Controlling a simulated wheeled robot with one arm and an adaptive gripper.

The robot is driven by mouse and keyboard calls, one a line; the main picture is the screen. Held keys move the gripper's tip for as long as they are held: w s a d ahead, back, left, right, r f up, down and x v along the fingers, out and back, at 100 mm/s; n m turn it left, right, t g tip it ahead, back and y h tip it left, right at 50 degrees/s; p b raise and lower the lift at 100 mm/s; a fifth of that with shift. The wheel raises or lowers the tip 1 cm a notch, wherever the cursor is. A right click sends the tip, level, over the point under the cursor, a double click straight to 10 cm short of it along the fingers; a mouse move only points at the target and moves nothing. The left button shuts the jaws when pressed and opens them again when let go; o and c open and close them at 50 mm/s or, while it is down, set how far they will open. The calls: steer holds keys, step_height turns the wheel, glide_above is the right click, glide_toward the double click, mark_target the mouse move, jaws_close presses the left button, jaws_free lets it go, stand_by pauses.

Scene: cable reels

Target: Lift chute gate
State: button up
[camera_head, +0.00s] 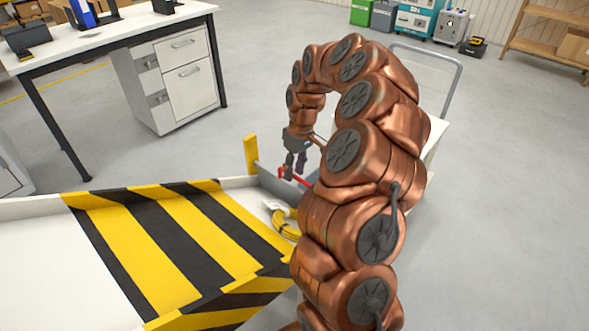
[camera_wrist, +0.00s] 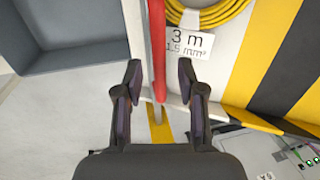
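A red bar (camera_head: 304,181), which looks like the handle of the chute gate, lies by a grey upright panel (camera_head: 270,183) at the end of the striped chute (camera_head: 180,235). The panel looks like the gate, but my arm hides part of it. In the wrist view the red bar (camera_wrist: 157,45) runs down the middle, between the fingertips of my gripper (camera_wrist: 159,70). My gripper is open, with a gap on both sides of the bar. In the head view my gripper (camera_head: 294,168) points down at the panel.
A yellow cable coil (camera_head: 287,226) with a white label (camera_wrist: 190,40) lies in the chute beside the panel. A yellow post (camera_head: 251,154) stands at the chute's far corner. A grey bin (camera_wrist: 75,40) is at upper left in the wrist view. A workbench (camera_head: 120,30) stands behind; open floor lies right.

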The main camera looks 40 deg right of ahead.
jaws_close()
steer(key=shift+r, duration=0.1)
stand_by(0.5)
